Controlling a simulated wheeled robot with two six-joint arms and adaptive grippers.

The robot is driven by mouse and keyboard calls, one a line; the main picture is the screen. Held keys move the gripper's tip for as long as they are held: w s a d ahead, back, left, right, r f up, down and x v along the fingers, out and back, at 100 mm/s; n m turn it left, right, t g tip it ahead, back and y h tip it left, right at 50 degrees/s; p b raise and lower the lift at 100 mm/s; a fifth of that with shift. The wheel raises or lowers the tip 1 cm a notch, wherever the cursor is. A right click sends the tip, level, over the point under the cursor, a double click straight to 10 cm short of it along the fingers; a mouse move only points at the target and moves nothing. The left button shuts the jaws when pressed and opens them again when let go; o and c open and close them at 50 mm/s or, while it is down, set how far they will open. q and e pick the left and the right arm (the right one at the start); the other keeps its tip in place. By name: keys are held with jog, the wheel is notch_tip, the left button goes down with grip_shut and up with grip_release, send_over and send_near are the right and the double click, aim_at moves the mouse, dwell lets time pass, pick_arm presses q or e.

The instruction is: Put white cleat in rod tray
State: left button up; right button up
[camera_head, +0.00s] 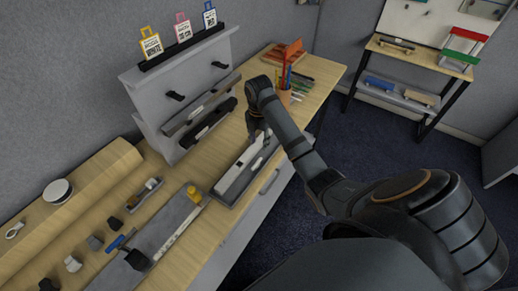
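A long white piece (236,174), which looks like the white cleat, lies along a dark grey tray (221,200) at the front edge of the table. I take this for the rod tray, but cannot be sure. My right gripper (259,137) points down at the far end of the white piece. Its fingers are small and dark, and whether they touch or grip the piece cannot be told. My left gripper is not in view.
A grey rack (189,90) with black pegs and tags stands behind. A longer grey tray (160,222) with a pale rod and yellow piece lies nearer left. Small blocks and a white round item (57,190) sit left. A pencil cup (285,97) stands beyond my gripper.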

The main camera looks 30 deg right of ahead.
notch_tip(320, 180, up, 4)
jog(key=p, duration=0.2)
jog(key=shift+f+p, duration=0.1)
jog(key=shift+p, duration=0.2)
jog(key=shift+f, duration=0.1)
